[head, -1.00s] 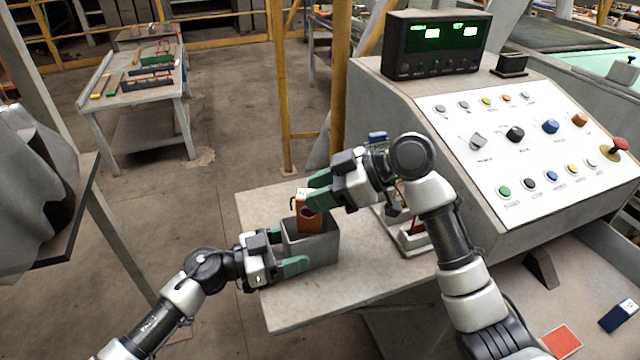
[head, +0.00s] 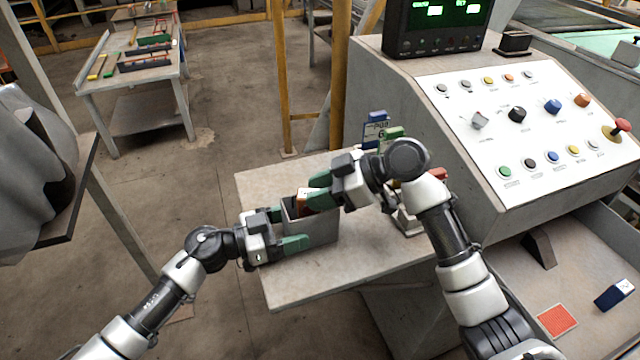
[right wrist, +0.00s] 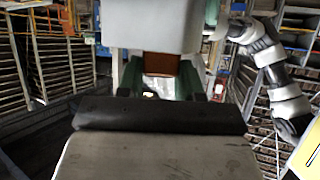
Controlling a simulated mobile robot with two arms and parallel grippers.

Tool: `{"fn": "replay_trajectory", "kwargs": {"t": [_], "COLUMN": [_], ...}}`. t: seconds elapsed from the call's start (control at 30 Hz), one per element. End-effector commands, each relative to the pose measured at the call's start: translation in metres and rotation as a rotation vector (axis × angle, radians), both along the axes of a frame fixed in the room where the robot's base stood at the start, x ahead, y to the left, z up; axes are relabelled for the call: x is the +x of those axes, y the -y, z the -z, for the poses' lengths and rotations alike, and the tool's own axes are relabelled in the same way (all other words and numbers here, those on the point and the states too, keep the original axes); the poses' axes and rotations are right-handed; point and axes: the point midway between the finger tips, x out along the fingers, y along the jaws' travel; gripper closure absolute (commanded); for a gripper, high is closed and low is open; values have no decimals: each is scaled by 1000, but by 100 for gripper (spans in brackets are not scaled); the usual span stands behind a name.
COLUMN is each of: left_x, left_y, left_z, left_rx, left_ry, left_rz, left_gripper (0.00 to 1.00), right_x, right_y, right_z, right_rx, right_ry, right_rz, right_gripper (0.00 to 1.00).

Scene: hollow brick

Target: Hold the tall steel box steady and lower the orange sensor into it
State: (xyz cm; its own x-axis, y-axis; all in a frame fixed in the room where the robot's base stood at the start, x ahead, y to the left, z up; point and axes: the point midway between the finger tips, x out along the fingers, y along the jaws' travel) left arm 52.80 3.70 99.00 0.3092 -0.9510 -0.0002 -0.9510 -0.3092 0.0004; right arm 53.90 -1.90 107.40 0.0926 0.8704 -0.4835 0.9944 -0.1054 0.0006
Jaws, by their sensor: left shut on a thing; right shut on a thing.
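The tall steel box (head: 316,232) stands upright on a grey table. My left gripper (head: 284,230) is shut on it from the left, with a green finger along its near side. The orange sensor (head: 304,204) is partly inside the box, with its top and a white part showing at the mouth. My right gripper (head: 319,190) is shut on the sensor's upper part, just above the rim. In the right wrist view the sensor (right wrist: 160,64) shows between green fingers, running into the grey box (right wrist: 155,25). The sensor's lower end is hidden in the box.
The small grey table (head: 290,285) has bare space in front of the box. Blue (head: 375,129) and green (head: 392,137) items stand behind my right gripper, partly hidden. A sloped control console (head: 500,130) with knobs and buttons stands close on the right.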

Motion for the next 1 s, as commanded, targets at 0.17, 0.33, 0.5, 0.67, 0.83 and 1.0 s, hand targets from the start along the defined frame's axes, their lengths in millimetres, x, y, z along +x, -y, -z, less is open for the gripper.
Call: {"fn": "replay_trajectory", "kwargs": {"t": [0.17,0.33,0.5,0.67,0.83,1.0], "left_x": [0,0,-1,-1,0,0], "left_y": [0,0,0,1,1,0], "left_z": [0,0,0,-1,-1,-1], "left_rx": [0,0,-1,-3,-5,-7], "left_ry": [-1,-1,-1,-1,-2,-1], "left_rz": [0,1,2,4,3,1], "left_gripper": [63,63,63,63,63,63], "right_x": [0,-1,-1,-1,-1,-1], "right_y": [0,0,1,1,1,1], "right_z": [10,19,25,26,27,27], "right_rx": [0,-4,-11,-15,-16,-17], "right_ry": [-2,-4,-10,-11,-10,-11], "right_rz": [0,-1,-2,-3,-2,-2], "right_gripper": [90,90,90,90,40,39]}}
